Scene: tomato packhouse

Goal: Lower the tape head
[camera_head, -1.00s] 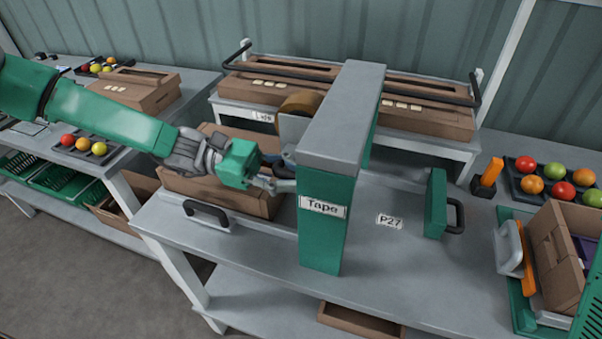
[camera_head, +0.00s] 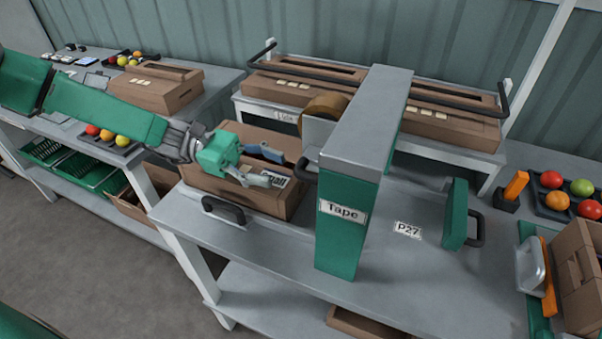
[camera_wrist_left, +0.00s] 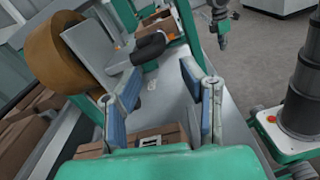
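The tape machine has a green post labelled Tape (camera_head: 342,230) with a grey top arm (camera_head: 368,120). A brown tape roll (camera_head: 325,106) and grey plate sit at its left side, raised above the bench; the roll also shows in the wrist view (camera_wrist_left: 68,55). A black handle (camera_head: 306,168) sticks out left of the post, also seen in the wrist view (camera_wrist_left: 150,47). My left gripper (camera_head: 270,166) is open and empty, left of the handle and apart from it, above a brown carton (camera_head: 225,185). What seems my right gripper (camera_wrist_left: 222,38) hangs far off in the wrist view, its fingers unclear.
A green pusher plate with black handle (camera_head: 456,215) stands right of the post by the P27 label. A black handle (camera_head: 223,210) lies at the bench's front left. Flat cartons on a back shelf (camera_head: 440,150) and an orange-handled tool (camera_head: 515,187) stand around.

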